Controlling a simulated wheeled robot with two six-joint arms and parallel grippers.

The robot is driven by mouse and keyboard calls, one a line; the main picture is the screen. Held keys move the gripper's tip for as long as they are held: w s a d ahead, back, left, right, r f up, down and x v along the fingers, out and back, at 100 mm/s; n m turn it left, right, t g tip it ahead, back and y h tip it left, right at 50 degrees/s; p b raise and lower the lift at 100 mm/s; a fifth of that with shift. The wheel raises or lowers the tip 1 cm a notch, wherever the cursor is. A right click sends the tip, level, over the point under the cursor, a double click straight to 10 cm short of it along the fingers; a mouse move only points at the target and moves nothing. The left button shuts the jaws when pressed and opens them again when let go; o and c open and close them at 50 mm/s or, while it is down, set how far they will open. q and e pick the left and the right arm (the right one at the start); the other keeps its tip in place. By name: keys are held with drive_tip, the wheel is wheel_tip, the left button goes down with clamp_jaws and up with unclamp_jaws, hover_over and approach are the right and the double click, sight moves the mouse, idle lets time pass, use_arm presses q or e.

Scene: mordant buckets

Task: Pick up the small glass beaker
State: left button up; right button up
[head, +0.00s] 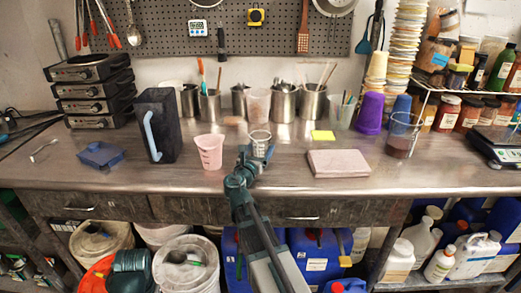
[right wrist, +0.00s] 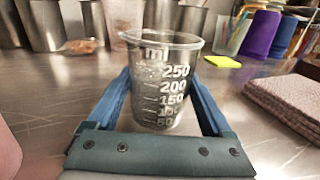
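The small glass beaker (head: 260,136) stands upright on the steel bench near its middle. In the right wrist view the clear beaker (right wrist: 168,85), with white volume marks up to 250 ml, is between the two blue fingers of my right gripper (right wrist: 160,95). The fingers lie close along its left and right sides. I cannot tell whether they press on the glass. In the head view my right gripper (head: 257,152) reaches in from the front, at the beaker's lower part. My left gripper is not in view.
A pink cup (head: 209,151) stands close to the left of the beaker. A folded pink cloth (head: 338,163) lies to the right, with a yellow note (head: 323,136) behind it. Metal pots (head: 285,104) line the back. A larger beaker with dark liquid (head: 400,145) stands farther right.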

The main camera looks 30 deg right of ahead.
drive_tip(key=c, duration=1.1)
drive_tip(key=shift+c, duration=0.2)
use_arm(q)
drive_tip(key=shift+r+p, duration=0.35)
use_arm(e)
drive_tip(key=shift+r, duration=0.35)
